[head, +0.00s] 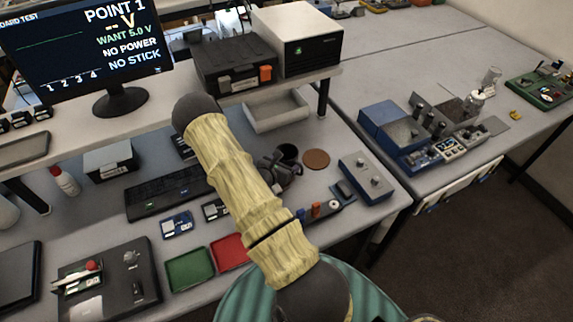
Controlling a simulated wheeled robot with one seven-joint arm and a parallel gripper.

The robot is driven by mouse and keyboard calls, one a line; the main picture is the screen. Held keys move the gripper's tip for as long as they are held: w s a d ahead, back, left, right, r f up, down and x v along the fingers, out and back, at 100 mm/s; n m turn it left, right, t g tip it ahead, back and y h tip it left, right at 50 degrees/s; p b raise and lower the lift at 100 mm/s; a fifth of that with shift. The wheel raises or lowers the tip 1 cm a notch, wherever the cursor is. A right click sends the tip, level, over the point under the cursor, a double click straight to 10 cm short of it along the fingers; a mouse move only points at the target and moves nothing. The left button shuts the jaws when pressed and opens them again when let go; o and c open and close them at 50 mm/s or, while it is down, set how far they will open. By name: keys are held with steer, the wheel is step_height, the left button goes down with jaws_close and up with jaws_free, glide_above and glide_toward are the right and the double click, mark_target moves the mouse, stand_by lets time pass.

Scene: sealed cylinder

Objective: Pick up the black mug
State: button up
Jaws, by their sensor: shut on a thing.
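The black mug (289,152) is small in the head view, near the back of the bench, just left of a round brown coaster (316,159). Its dark opening faces up and it looks roughly upright. My dark gripper (280,163) is at the mug's near left side, shut on it. The fingers and the mug are both dark, so the exact contact and the handle cannot be made out. I cannot tell whether the mug's base touches the bench. My arm crosses the middle of the view and hides part of the bench to the left.
An open light tray (276,110) is behind, under the shelf. A keyboard (168,192) lies left of my arm. Green (190,270) and red (230,251) trays are nearer.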

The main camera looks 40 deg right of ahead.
step_height(320, 180, up, 9)
steer(key=b, duration=0.2)
stand_by(0.6)
steer(key=a+f+n+t+y+p, duration=0.1)
steer(key=a+n+t+p, duration=0.1)
steer(key=a, duration=1.2)
steer(key=a+f+n+t+y+p, duration=0.1)
steer(key=a+p, duration=0.3)
steer(key=a, duration=1.1)
steer(key=shift+s+f+n+t, duration=0.25)
steer(key=shift+f+n+t, duration=0.25)
steer(key=shift+f, duration=0.05)
steer(key=shift+a, duration=0.25)
